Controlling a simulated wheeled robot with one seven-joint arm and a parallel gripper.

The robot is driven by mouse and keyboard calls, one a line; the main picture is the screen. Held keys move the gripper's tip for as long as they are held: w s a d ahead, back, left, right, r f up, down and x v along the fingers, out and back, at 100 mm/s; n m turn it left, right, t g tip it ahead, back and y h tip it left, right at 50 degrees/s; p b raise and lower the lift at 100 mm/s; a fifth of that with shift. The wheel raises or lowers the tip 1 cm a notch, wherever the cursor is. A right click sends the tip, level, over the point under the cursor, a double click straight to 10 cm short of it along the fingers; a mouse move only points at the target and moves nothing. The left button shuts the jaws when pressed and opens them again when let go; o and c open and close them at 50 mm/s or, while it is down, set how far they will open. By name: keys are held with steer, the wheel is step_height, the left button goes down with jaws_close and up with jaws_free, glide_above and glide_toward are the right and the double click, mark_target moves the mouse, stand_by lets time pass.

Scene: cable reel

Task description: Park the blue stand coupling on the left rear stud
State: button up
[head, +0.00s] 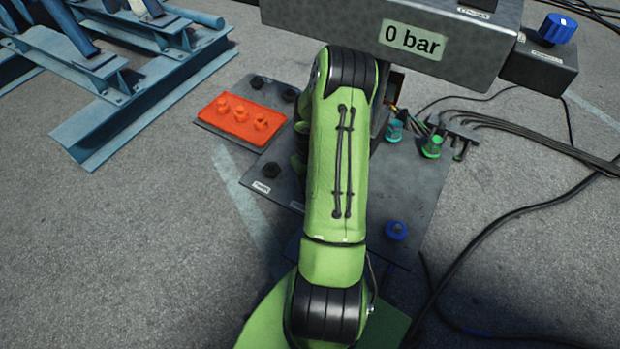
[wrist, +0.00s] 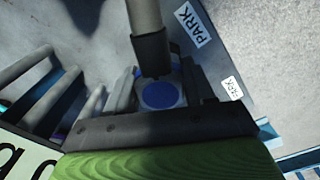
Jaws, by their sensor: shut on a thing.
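My gripper (wrist: 158,88) is shut on the blue coupling (wrist: 161,97), whose round blue face shows between the fingers in the wrist view. A grey hose with a black sleeve (wrist: 150,52) runs across beside it. Whether the coupling touches a stud beneath cannot be told. Two white PARK labels lie on the dark plate to the right of it. In the head view my green arm hides the gripper and the held coupling.
An orange block (head: 240,117) with three knobs sits left of my arm. Teal (head: 394,130) and green (head: 432,147) couplings with hoses stand right. A blue knob-like part (head: 396,230) is on the front plate. A gauge box (head: 440,40) reads 0 bar. Cables cross the right floor.

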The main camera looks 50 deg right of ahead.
steer(key=shift+f+b, duration=0.35)
steer(key=shift+f, duration=0.05)
steer(key=o, duration=1.2)
steer(key=shift+o, duration=0.2)
